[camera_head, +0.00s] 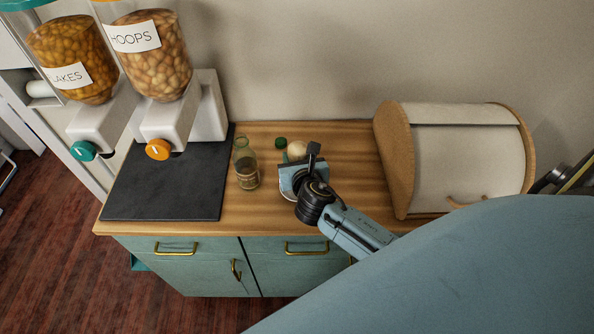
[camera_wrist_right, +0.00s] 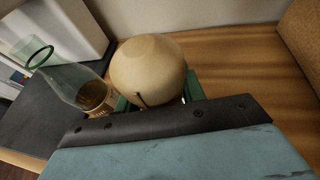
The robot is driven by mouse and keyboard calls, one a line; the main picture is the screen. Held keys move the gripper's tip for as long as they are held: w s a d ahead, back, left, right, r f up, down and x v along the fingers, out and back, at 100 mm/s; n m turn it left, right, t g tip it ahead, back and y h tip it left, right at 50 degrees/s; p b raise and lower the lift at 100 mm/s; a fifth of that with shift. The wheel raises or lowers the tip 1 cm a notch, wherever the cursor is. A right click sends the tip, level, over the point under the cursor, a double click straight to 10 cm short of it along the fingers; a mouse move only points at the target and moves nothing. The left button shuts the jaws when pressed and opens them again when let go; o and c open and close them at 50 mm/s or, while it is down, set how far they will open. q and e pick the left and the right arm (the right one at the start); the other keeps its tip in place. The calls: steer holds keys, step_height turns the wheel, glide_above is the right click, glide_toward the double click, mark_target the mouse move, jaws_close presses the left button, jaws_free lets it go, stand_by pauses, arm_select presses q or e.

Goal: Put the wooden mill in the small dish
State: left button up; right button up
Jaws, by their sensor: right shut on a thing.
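The wooden mill (camera_head: 298,149) shows as a pale round top just beyond my right gripper (camera_head: 297,163) in the head view. In the right wrist view the mill's round wooden top (camera_wrist_right: 148,70) is large and close, between the green finger parts (camera_wrist_right: 160,100). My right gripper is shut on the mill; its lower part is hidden. A thin white curved rim (camera_head: 284,194) shows under the gripper in the head view and may be the small dish; most of it is covered. I cannot tell how high the mill is above it. My left gripper is not in view.
A glass bottle (camera_head: 246,168) stands close left of the gripper. A small dark green thing (camera_head: 281,142) is behind it. A bread box (camera_head: 460,160) stands at the right. Cereal dispensers (camera_head: 165,115) stand on a black mat (camera_head: 150,195) at the left. The wooden counter (camera_head: 345,150) is clear between gripper and bread box.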

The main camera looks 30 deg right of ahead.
step_height(320, 180, down, 4)
steer(key=shift+f+b, duration=0.2)
steer(key=shift+b, duration=0.55)
steer(key=shift+r, duration=0.1)
steer(key=shift+f, duration=0.2)
steer(key=o, duration=1.1)
steer(key=shift+s+r, duration=0.1)
steer(key=shift+r, duration=0.15)
steer(key=p+v, duration=0.1)
steer(key=v, duration=1)
steer(key=shift+s+a, duration=0.2)
steer(key=shift+s, duration=0.15)
